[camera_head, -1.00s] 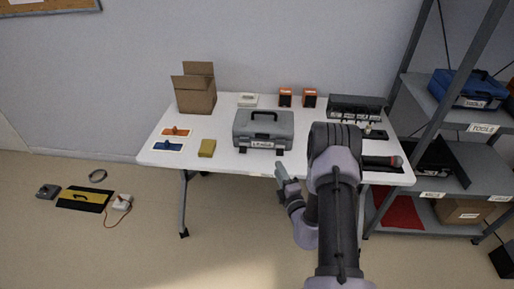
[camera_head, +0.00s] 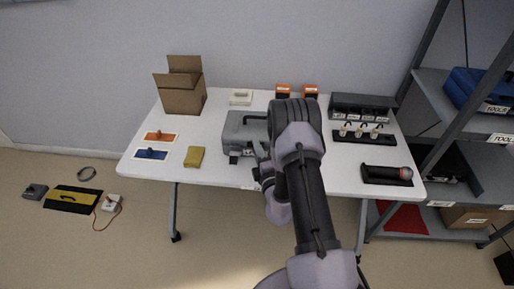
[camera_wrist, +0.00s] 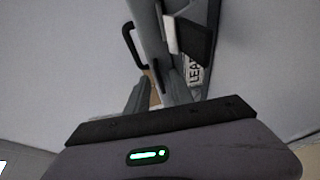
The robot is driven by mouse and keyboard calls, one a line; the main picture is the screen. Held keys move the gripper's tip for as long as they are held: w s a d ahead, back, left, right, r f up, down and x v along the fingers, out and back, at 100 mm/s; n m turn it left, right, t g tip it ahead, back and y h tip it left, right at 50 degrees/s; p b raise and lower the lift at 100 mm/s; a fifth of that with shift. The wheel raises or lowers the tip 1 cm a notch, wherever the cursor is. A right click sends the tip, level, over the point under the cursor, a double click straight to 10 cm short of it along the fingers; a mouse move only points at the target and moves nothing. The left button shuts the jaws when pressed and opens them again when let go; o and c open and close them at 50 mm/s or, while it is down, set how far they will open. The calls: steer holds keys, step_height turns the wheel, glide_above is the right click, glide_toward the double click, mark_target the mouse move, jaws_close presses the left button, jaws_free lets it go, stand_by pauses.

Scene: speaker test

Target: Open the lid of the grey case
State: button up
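The grey case (camera_head: 234,129) stands on the white table, and its lid looks shut. My arm covers its right part in the head view. The wrist view shows the case (camera_wrist: 152,30) close up and turned on its side, with a black handle (camera_wrist: 131,46), a dark latch (camera_wrist: 198,44) and a white lettered label (camera_wrist: 194,73). My gripper (camera_head: 261,160) is at the front of the case, partly hidden by my arm. In the wrist view my gripper (camera_wrist: 157,88) points at the case front near the label and latch. Contact and finger opening are unclear.
On the table (camera_head: 215,170) are a cardboard box (camera_head: 182,97), a yellow block (camera_head: 195,157), orange and blue items at left, and two orange boxes at the back. A dark rack (camera_head: 362,137) and a black tool (camera_head: 385,173) lie at right. A shelf stands beyond.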

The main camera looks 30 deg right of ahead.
steer(key=shift+c, duration=0.5)
jaws_close()
steer(key=shift+r, duration=0.1)
stand_by(0.8)
